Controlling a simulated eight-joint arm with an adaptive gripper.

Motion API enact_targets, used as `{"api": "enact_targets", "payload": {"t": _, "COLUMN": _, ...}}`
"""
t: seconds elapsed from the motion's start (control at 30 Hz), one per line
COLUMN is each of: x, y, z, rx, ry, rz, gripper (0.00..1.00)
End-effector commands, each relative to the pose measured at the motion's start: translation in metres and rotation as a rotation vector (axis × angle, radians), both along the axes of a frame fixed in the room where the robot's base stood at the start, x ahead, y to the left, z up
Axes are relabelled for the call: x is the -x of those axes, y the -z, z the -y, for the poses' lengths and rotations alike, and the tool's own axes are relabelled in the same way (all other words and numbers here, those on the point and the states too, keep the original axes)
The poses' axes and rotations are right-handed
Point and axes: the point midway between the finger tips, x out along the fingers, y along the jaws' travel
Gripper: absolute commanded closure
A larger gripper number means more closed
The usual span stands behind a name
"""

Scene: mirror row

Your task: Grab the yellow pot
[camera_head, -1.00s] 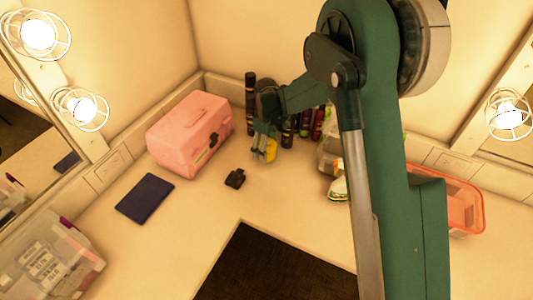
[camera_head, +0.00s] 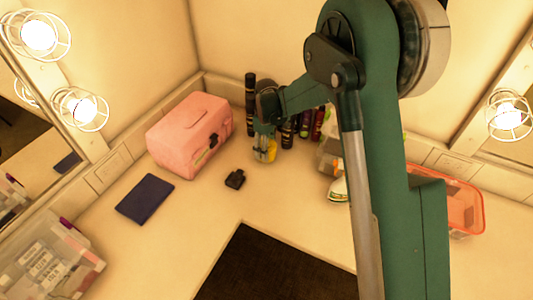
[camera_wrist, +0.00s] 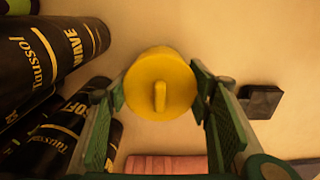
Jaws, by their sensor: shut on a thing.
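The yellow pot (camera_wrist: 160,84) shows in the wrist view as a round yellow top with a small raised knob, between my two fingers. My gripper (camera_wrist: 162,92) is shut on it, one finger at each side. In the head view a little of the yellow pot (camera_head: 270,153) shows under my gripper (camera_head: 264,148), near the back corner of the counter. My gripper and wrist hide most of the pot there, and I cannot tell whether it touches the counter.
Several dark spray cans (camera_wrist: 52,50) stand close on one side of the pot. A pink case (camera_head: 188,135), a small black item (camera_head: 235,179) and a dark blue book (camera_head: 145,198) are left of it. An orange-rimmed bin (camera_head: 462,200) is at right.

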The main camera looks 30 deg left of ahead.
Motion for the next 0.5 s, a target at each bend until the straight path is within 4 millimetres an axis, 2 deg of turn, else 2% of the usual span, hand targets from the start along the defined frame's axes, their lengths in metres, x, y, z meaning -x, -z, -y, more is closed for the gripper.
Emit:
{"api": "enact_targets", "payload": {"t": 0.43, "x": -0.0006, "y": -0.0027, "z": 0.0002, "rx": 0.000, "ry": 0.000, "rz": 0.001, "gripper": 0.76}}
{"api": "enact_targets", "payload": {"t": 0.5, "x": -0.0005, "y": -0.0067, "z": 0.0002, "rx": 0.000, "ry": 0.000, "rz": 0.001, "gripper": 0.83}}
